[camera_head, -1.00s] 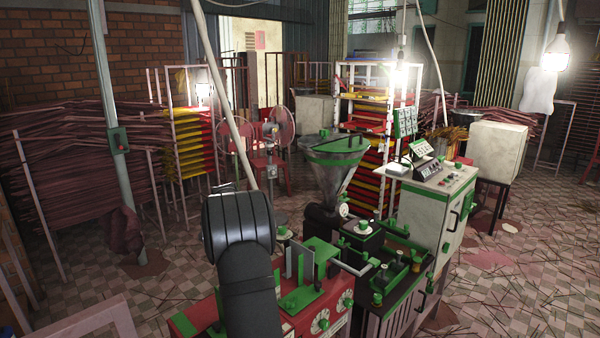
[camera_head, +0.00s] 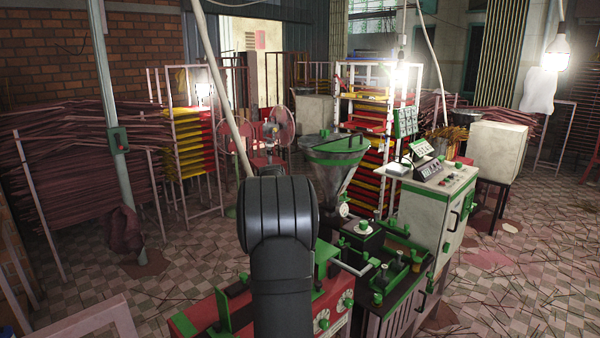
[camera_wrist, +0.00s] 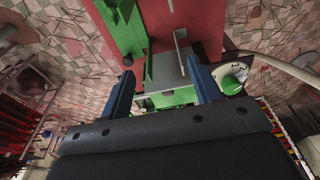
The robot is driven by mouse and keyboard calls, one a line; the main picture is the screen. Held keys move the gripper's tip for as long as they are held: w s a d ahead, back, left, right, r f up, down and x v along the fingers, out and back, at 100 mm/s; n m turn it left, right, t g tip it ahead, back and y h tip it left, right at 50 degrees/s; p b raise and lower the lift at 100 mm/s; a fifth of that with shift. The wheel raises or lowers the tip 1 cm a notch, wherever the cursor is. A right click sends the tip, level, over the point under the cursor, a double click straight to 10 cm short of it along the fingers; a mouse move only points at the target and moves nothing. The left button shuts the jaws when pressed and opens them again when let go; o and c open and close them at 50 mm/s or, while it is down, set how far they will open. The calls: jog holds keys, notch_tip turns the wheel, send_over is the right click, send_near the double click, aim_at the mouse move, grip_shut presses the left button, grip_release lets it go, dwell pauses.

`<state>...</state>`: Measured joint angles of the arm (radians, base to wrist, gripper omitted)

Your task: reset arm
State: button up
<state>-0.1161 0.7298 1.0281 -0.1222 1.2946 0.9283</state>
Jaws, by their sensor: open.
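My gripper (camera_wrist: 160,92) shows in the wrist view with its two blue fingers wide apart. It is open, and I see nothing held between the fingers. Beyond the fingers lies the red machine top with green parts (camera_wrist: 185,30). In the head view my dark arm stands in front of the red machine (camera_head: 335,300) and hides part of it. My gripper is hidden behind my arm there. The metal hopper with a green rim (camera_head: 335,165) stands just behind and right of my arm.
A pale control cabinet (camera_head: 430,215) with green trim stands right of the machine. Drying racks (camera_head: 375,120) and red fans (camera_head: 280,125) stand behind. Incense sticks litter the tiled floor at right.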

notch_tip(320, 180, down, 13)
jog(key=shift+f, duration=0.1)
dwell(0.3)
jog(key=shift+o, duration=0.2)
dwell(1.8)
